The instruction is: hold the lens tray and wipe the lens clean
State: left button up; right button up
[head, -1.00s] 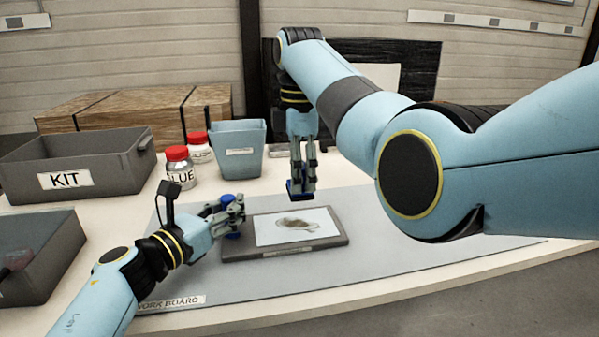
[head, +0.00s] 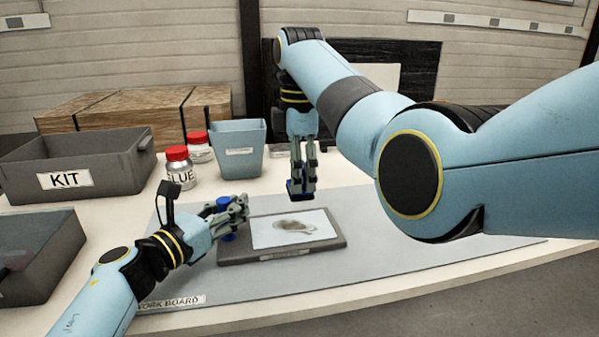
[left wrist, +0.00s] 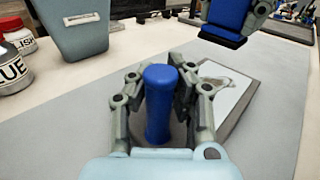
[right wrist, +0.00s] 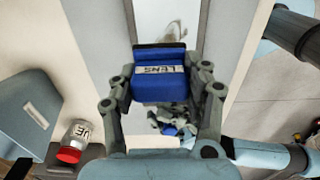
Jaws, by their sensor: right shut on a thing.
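The lens tray (head: 282,256) is a dark flat slab on the work board, with a pale lens plate (head: 270,236) bearing a brownish smudge (head: 292,226). A blue upright knob (left wrist: 160,105) stands at the tray's left end. My left gripper (head: 240,208) has its fingers on both sides of the knob, with small gaps showing in the left wrist view (left wrist: 165,90); it looks open. My right gripper (head: 302,180) points down, shut on a blue block with a LENS label (right wrist: 158,85). The block is above the tray's far side, apparently clear of the lens.
A grey KIT bin (head: 95,165) and another grey bin (head: 40,255) stand at left. The grey work board (head: 400,245) is clear right of the tray.

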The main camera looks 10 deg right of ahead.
aim_at(284, 225)
jog(key=shift+f, duration=0.1)
dwell(0.5)
jog(key=shift+f, duration=1.9)
jog(key=shift+a, duration=0.1)
jog(key=shift+a, duration=1.6)
jog(key=shift+f, duration=0.5)
jog(key=shift+d, duration=0.1)
